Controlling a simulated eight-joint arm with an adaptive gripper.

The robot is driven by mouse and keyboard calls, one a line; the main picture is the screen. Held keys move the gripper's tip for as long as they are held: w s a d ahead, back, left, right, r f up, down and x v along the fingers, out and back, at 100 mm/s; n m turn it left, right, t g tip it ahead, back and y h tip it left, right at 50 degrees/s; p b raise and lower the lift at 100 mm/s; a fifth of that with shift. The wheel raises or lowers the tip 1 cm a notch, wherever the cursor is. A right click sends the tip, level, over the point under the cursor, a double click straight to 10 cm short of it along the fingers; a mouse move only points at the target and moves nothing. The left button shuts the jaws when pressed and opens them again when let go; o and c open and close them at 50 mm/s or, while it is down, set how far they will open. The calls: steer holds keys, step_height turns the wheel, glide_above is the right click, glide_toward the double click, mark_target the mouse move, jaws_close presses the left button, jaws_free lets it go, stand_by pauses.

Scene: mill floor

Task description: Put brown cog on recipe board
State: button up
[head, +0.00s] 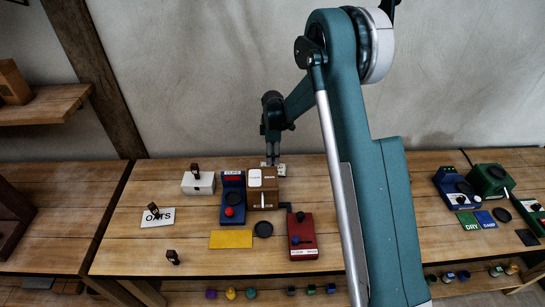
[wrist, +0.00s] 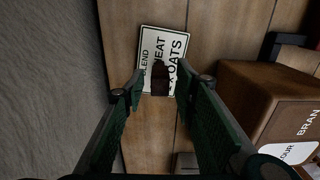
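The recipe board (wrist: 150,45) is a white card lettered BLEND, WHEAT and OATS, lying on the table in the wrist view. A dark brown piece, which looks like the brown cog (wrist: 160,79), shows against the board's near edge, hiding part of the lettering. My gripper (wrist: 161,84) has its two green fingers spread on either side of it, with gaps visible. Whether the piece rests fully on the board is hard to tell. In the head view my gripper (head: 271,164) is low behind a brown box (head: 263,198), which hides most of the spot.
The brown box also stands close on the right in the wrist view (wrist: 275,115). Left of it are a blue device (head: 232,205), a white box (head: 190,188) and an OATS card (head: 165,218). A red device (head: 303,250) and yellow mat (head: 230,239) lie in front. The wall is behind.

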steer(key=shift+r, duration=0.15)
step_height(320, 180, up, 12)
steer(key=shift+b, duration=0.4)
stand_by(0.4)
stand_by(0.5)
steer(key=s+d+r+m+t, duration=0.2)
steer(key=s+d+r+m, duration=0.25)
steer(key=s+r, duration=0.6)
steer(key=s+d+r+m+t, duration=0.1)
steer(key=s+d+r+m, duration=0.4)
steer(key=s+r, duration=0.55)
steer(key=s+d+m+t, duration=0.1)
steer(key=s+d+m, duration=0.1)
steer(key=s, duration=0.7)
steer(key=s+d+m+t, duration=0.1)
steer(key=s+d+m, duration=0.2)
steer(key=s, duration=0.6)
steer(key=s+d+m+t, duration=0.2)
steer(key=s+d+m, duration=0.1)
steer(key=s, duration=0.6)
steer(key=shift+d+f, duration=0.25)
steer(key=shift+d, duration=0.05)
